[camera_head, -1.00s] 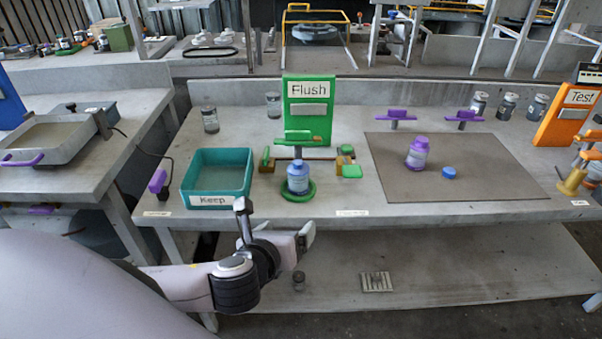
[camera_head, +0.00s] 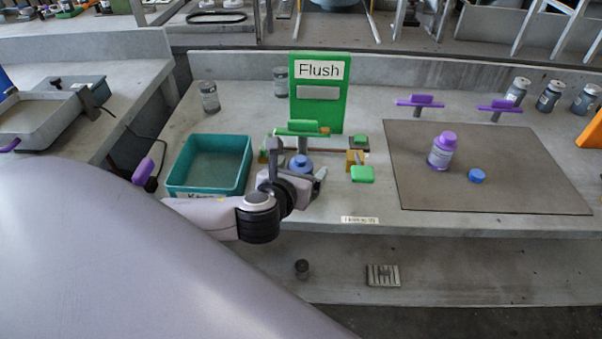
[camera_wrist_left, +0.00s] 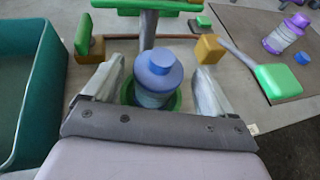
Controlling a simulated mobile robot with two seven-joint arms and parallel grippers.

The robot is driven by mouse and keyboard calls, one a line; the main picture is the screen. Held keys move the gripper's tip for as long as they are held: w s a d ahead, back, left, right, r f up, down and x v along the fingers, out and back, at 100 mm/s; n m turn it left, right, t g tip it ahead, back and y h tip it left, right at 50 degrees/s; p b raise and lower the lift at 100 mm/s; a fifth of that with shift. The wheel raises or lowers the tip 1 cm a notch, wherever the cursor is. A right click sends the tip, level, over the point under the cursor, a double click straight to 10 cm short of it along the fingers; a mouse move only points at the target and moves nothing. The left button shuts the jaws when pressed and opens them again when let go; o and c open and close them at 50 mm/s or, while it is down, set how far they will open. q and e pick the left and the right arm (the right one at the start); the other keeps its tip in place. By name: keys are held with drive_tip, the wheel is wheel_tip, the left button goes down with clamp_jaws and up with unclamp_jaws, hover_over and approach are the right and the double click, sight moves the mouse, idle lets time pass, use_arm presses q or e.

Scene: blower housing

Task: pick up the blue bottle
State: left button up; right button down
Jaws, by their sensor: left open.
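The blue bottle (camera_wrist_left: 158,80) stands upright in a green ring holder (camera_wrist_left: 177,101) in the left wrist view. In the head view only its blue top (camera_head: 300,161) shows, the rest hidden behind my gripper. My left gripper (camera_wrist_left: 160,82) is open, with one finger on each side of the bottle in the picture. I cannot tell whether the fingers touch it. In the head view my left gripper (camera_head: 296,178) is at the front of the green flush station. My right gripper is not in view.
A teal bin (camera_head: 208,165) stands left of the gripper. The green Flush sign (camera_head: 320,95) and green-handled fixtures (camera_head: 362,174) stand behind and right. A purple bottle (camera_head: 441,151) and blue cap (camera_head: 477,176) are on a brown mat (camera_head: 480,200).

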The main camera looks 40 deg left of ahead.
sight(303, 165)
use_arm(q)
drive_tip(key=shift+x, duration=1.65)
drive_tip(key=shift+a, duration=0.1)
drive_tip(key=c, duration=1.3)
